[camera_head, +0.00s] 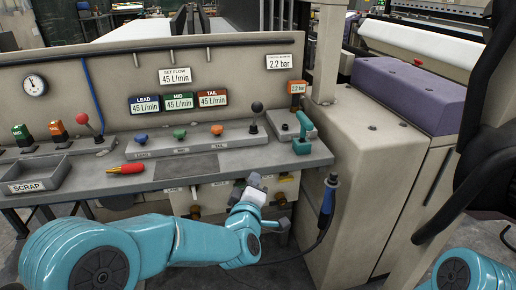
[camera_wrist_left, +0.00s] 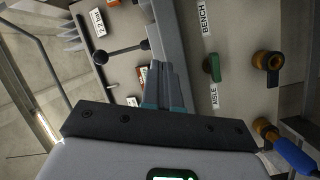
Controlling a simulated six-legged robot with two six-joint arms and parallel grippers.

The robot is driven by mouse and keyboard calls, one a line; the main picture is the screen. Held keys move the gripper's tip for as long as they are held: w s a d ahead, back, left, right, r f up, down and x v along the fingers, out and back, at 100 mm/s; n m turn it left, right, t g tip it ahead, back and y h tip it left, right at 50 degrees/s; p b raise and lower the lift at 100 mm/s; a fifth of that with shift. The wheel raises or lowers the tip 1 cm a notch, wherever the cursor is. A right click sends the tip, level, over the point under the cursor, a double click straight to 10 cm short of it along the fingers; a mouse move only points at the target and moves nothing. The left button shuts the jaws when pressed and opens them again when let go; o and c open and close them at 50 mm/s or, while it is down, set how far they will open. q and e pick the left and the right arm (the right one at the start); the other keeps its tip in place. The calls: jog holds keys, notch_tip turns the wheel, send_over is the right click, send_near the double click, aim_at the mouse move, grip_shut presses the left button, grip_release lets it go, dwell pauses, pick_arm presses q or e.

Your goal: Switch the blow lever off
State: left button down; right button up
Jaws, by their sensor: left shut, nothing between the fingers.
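No lever in view bears a readable blow label. A red-ball lever (camera_head: 82,119) leans at the far left. A green handle (camera_wrist_left: 211,67) sits on the front panel between the BENCH and AISLE labels. My left gripper (camera_head: 256,181) is below and in front of the bench's front edge, shut and empty; its fingers (camera_wrist_left: 162,84) point toward that edge in the wrist view. My right gripper is out of view.
A red-handled tool (camera_head: 126,169) lies on the bench beside the SCRAP tray (camera_head: 38,178). A teal clamp-like part (camera_head: 303,134) stands at the bench's right end. A blue-handled tool (camera_head: 328,196) hangs with its cable by the beige cabinet (camera_head: 364,190). Brass fittings (camera_wrist_left: 268,58) stick out from the panel.

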pick_arm(q)
notch_tip(320, 180, up, 8)
jog(key=s+d+n+t+y+b, duration=0.1)
jog(key=n+t+y+b, duration=0.2)
jog(key=n+b, duration=0.3)
jog(key=shift+d+f+t, duration=0.15)
jog(key=shift+d+t, duration=0.05)
jog(key=shift+t, duration=0.3)
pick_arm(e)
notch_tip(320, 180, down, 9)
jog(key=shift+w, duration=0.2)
pick_arm(q)
jog(key=shift+s, duration=0.1)
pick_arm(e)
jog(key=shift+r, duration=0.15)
